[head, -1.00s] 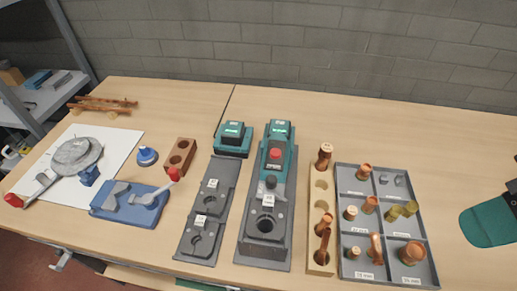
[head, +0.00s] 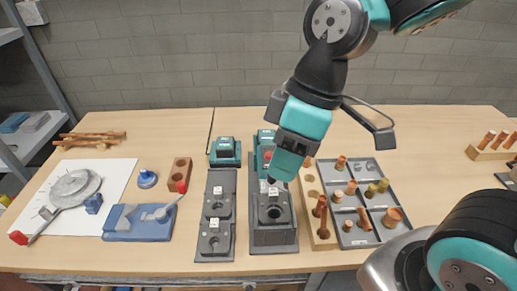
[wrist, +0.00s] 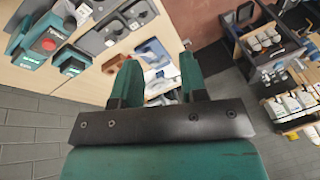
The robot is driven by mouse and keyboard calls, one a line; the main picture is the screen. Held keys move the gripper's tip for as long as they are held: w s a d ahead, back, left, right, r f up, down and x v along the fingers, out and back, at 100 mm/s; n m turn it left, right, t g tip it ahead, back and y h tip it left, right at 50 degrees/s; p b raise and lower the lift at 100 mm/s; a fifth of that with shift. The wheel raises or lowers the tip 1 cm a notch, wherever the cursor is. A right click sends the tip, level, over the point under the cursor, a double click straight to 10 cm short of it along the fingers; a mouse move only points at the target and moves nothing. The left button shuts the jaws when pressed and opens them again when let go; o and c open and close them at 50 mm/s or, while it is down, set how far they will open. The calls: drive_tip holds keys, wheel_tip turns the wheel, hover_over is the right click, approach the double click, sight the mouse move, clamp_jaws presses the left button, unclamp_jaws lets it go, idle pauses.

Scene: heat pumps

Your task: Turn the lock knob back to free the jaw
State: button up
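The teal press tool (head: 265,138) sits on a dark grey fixture (head: 287,236) mid-bench, mostly behind my arm in the head view. Its red button (head: 267,155) shows at the arm's edge. A dark lock knob (head: 271,181) appears just below it, partly covered, above a white label; its turn angle cannot be told. The teal end of my arm hangs in front of and above the tool; the fingertips are not clear there. In the wrist view my gripper (wrist: 158,78) has two teal fingers wide apart with nothing between them. A teal tool with a red button (wrist: 48,45) lies left of them.
A second dark fixture (head: 215,230) stands left of the tool. A wooden block (head: 327,243) and grey tray (head: 352,236) of copper fittings stand close on its right. A blue clamp (head: 130,236) is further left. A brick wall (head: 200,60) rises behind the bench.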

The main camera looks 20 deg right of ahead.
drive_tip(key=w+d+f+n+g+h+p, duration=0.1)
drive_tip(key=w+f+n+g+p, duration=0.15)
drive_tip(key=w+n+p, duration=0.55)
drive_tip(key=w+d+f+n+p, duration=0.1)
drive_tip(key=w+f+n, duration=0.1)
drive_tip(key=f+n, duration=0.1)
drive_tip(key=w+d+f+n+h+p, duration=0.1)
drive_tip(key=w+f+n, duration=0.1)
drive_tip(key=n, duration=0.3)
drive_tip(key=w+d+f+n+g+p, duration=0.1)
drive_tip(key=w+f+n+p, duration=0.1)
drive_tip(key=f+n, duration=0.2)
drive_tip(key=shift+d+f+n, duration=0.2)
drive_tip(key=shift+f+n, duration=0.1)
drive_tip(key=shift+w+d+f+n+h, duration=0.15)
drive_tip(key=shift+f+n+h, duration=0.2)
drive_tip(key=shift+f, duration=0.35)
wheel_tip(320, 180, down, 7)
drive_tip(key=b, duration=0.4)
drive_tip(key=shift+b, duration=0.4)
